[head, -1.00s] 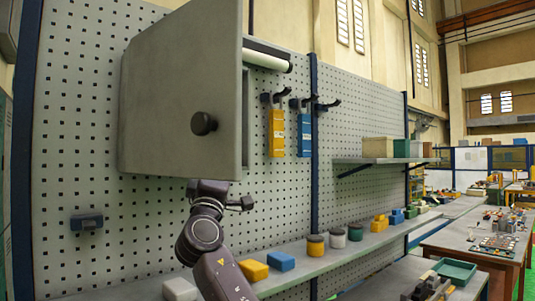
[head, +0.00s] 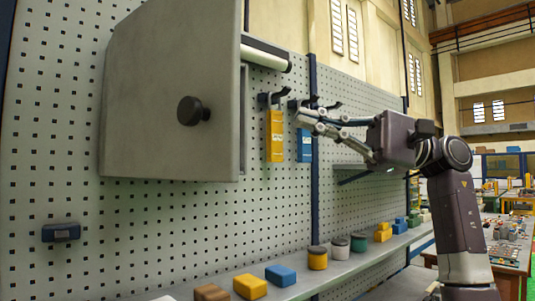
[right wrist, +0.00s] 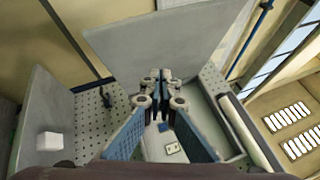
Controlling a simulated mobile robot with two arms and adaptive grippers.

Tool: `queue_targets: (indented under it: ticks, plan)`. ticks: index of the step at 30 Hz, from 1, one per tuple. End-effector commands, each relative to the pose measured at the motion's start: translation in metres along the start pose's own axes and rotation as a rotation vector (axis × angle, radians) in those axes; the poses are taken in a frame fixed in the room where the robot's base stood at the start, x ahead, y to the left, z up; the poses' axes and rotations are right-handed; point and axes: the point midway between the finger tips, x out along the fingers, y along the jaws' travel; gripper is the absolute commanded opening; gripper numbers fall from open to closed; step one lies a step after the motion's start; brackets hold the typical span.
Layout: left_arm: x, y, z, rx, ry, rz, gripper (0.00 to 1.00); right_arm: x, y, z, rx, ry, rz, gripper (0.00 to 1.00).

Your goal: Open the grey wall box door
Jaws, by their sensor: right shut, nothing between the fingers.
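The grey wall box door (head: 150,90) has a dark round knob (head: 193,110). It stands swung out from the box, its right edge toward me, and a strip of the box body (head: 245,120) shows behind it. In the right wrist view a broad grey panel (right wrist: 165,40), apparently the door, lies beyond the fingers, and the box interior (right wrist: 212,95) looks exposed. My right gripper (head: 302,116) is shut and empty, right of the door and pointing left, apart from the knob. Its fingers also show in the right wrist view (right wrist: 160,78). My left gripper is out of view.
A white tube (head: 265,57) sticks out beside the box. Yellow (head: 275,135) and blue (head: 304,145) items hang on the pegboard (head: 60,130). Several blocks and jars stand on the shelf below, including a yellow block (head: 250,287). The space before the door looks clear.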

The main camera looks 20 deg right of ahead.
Motion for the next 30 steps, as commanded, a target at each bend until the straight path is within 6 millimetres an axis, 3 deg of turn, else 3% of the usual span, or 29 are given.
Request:
queue_targets:
  ticks: [3, 6, 11, 17, 26, 30]
  plan:
    - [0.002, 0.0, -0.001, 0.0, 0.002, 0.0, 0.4, -0.032, 0.026, 0.018, -0.156, 0.014, 0.131, 0.0]
    - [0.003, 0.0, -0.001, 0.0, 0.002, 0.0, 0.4, -0.048, 0.041, 0.027, -0.235, 0.014, 0.203, 0.0]
    - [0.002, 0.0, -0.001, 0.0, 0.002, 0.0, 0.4, -0.051, 0.05, 0.03, -0.274, 0.011, 0.243, 0.0]
    - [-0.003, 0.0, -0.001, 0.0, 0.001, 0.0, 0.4, -0.022, 0.057, 0.029, -0.272, 0.009, 0.245, 0.0]
    - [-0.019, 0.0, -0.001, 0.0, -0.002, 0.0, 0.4, 0.043, 0.07, 0.027, -0.27, 0.007, 0.242, 0.0]
    - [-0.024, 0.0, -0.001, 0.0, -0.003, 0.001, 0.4, 0.056, 0.078, 0.039, -0.27, 0.009, 0.241, 0.0]
